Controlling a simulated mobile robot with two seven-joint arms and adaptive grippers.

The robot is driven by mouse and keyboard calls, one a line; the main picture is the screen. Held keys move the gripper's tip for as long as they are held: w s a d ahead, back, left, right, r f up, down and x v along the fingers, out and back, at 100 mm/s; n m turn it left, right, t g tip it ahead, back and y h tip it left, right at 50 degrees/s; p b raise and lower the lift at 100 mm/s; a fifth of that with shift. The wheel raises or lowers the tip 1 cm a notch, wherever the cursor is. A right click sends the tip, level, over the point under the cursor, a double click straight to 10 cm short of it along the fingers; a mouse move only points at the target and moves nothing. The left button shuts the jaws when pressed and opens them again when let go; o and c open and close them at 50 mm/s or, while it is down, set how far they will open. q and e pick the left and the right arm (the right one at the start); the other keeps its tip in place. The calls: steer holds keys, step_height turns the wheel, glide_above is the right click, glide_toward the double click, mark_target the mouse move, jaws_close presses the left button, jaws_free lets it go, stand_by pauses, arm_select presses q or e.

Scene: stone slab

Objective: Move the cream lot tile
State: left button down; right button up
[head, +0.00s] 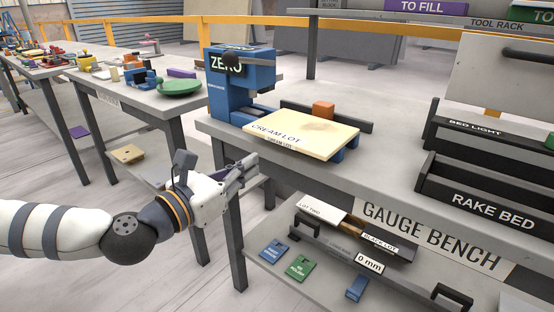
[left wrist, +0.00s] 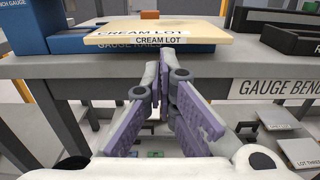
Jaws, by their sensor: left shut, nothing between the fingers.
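The cream lot tile (head: 300,133) is a flat cream slab labelled CREAM LOT. It lies on blue gauge rails (head: 338,156) on the bench, beside the blue gauge marked ZERO (head: 226,100). In the left wrist view the tile (left wrist: 158,37) lies ahead, above the fingers, with the blue rails (left wrist: 125,48) under it. My left gripper (head: 250,165) is shut and empty. It is in front of the bench's near edge, apart from the tile, and its fingertips show in the left wrist view (left wrist: 167,58). My right gripper is not in view.
An orange block (head: 323,110) stands behind the tile by a dark rail. Black RAKE BED and BED LIGHT trays (head: 480,198) stand at the right. The lower shelf holds LOT TWO and BLACK LOT pieces and coloured tags (head: 301,268). A cluttered table with a green dish (head: 180,87) stands left.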

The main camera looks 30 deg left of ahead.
mark_target(281, 143)
arm_select(q)
steer(key=w, duration=0.7)
steer(key=shift+w+d+r+b, duration=0.25)
steer(key=shift+d+r+b, duration=0.05)
steer(key=shift+r, duration=0.05)
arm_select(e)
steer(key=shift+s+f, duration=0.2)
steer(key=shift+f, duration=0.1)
arm_select(q)
steer(key=shift+f, duration=0.1)
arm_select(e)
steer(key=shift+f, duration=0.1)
arm_select(q)
steer(key=w+b, duration=0.3)
steer(key=w, duration=0.1)
steer(key=shift+d+f, duration=0.2)
steer(key=shift+f, duration=0.15)
steer(key=shift+w+r, duration=0.15)
steer(key=shift+w, duration=0.2)
steer(key=shift+w+r, duration=0.1)
steer(key=shift+r, duration=0.2)
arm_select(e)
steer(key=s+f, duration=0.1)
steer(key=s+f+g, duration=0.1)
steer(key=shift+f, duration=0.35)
